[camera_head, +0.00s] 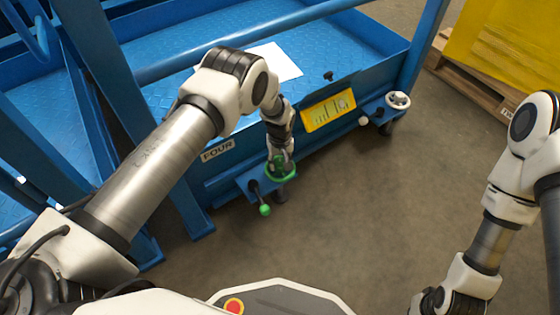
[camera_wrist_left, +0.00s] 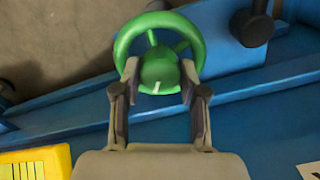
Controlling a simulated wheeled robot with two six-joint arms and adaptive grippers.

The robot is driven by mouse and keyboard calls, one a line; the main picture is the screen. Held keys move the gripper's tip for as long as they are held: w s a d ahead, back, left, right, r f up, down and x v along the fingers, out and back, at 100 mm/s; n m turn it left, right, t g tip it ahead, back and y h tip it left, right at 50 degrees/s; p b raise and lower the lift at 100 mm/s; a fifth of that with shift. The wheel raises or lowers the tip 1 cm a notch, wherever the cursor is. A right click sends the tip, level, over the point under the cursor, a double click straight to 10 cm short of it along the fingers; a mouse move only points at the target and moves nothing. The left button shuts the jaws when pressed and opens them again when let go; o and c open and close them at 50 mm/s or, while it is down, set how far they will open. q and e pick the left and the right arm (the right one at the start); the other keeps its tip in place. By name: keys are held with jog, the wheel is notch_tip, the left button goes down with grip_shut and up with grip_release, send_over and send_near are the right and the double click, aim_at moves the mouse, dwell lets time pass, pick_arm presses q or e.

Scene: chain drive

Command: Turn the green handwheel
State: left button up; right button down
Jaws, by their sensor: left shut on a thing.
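The green handwheel (camera_head: 283,176) sits on the lower side of the blue platform frame. In the left wrist view the green handwheel (camera_wrist_left: 125,43) shows its rim, spokes and a hub with a white mark. My left gripper (camera_head: 280,165) reaches down to it, and in the left wrist view the gripper's fingers (camera_wrist_left: 160,80) stand on either side of the hub, closed on the handwheel. The fingertips overlap the near part of the rim.
A lever with a green knob (camera_head: 265,210) is just beside the handwheel. A yellow panel (camera_head: 328,111) and a white wheel-shaped knob (camera_head: 398,100) are on the blue frame (camera_head: 235,187). A pallet (camera_head: 480,88) stands back right. The floor (camera_head: 370,220) in front is clear.

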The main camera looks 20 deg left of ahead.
aim_at(280, 163)
pick_arm(q)
jog(key=o, duration=1.1)
jog(key=shift+o, duration=0.2)
notch_tip(280, 163, up, 12)
